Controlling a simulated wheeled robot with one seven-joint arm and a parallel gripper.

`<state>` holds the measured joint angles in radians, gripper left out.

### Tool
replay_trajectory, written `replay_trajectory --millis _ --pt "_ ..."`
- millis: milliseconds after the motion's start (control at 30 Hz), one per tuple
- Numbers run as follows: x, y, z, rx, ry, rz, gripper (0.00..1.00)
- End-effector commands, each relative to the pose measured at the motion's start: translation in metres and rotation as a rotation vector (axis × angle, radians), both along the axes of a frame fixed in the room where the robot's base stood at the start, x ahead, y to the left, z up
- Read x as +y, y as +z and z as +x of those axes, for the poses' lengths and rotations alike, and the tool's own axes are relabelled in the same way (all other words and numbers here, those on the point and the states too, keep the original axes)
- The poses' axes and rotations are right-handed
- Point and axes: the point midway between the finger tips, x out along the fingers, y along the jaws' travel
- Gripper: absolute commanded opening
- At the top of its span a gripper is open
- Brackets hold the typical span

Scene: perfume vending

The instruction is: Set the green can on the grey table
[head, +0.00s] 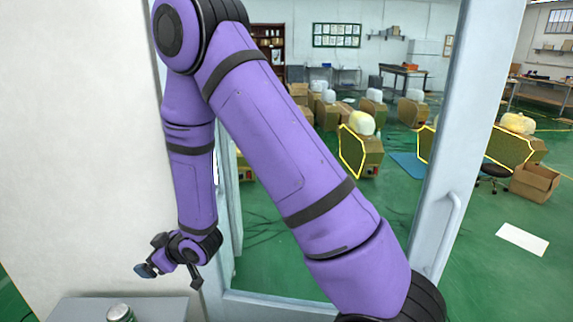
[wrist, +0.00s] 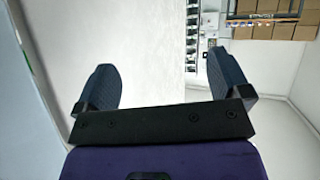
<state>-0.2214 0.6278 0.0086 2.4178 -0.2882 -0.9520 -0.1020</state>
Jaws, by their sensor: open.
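The green can (head: 120,314) stands upright on the grey table (head: 72,309) at the bottom left of the head view. Its silvery top and a little of its green side show, and the rest is cut off by the picture edge. My gripper (head: 171,275) is above the table, up and to the right of the can, and apart from it. In the wrist view my gripper (wrist: 157,78) has its two dark fingers spread wide with nothing between them. The can is not in the wrist view.
A white wall (head: 80,130) stands on the left, behind the table. A pale door frame (head: 455,150) with a handle stands on the right. Beyond it lies a green floor with several boxes. The wrist view shows stacked brown boxes (wrist: 272,25) at the top right.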

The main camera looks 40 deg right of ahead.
Motion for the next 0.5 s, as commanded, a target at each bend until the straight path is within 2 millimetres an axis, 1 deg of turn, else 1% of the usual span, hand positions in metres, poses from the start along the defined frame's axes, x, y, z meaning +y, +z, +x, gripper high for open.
replay_trajectory --millis 33,167,200,267,300,367,500 --pt "-0.008 0.02 0.003 0.004 -0.022 -0.015 0.95" --pt "-0.027 0.059 0.001 0.046 -0.08 -0.054 0.95" --pt "-0.034 0.07 -0.001 0.058 -0.099 -0.065 0.95" --pt "-0.044 0.088 -0.004 0.079 -0.128 -0.08 0.95" --pt "-0.05 0.099 -0.008 0.093 -0.146 -0.088 0.95" --pt "-0.059 0.117 -0.014 0.113 -0.174 -0.101 0.95" --pt "-0.081 0.155 -0.033 0.165 -0.241 -0.12 0.95"
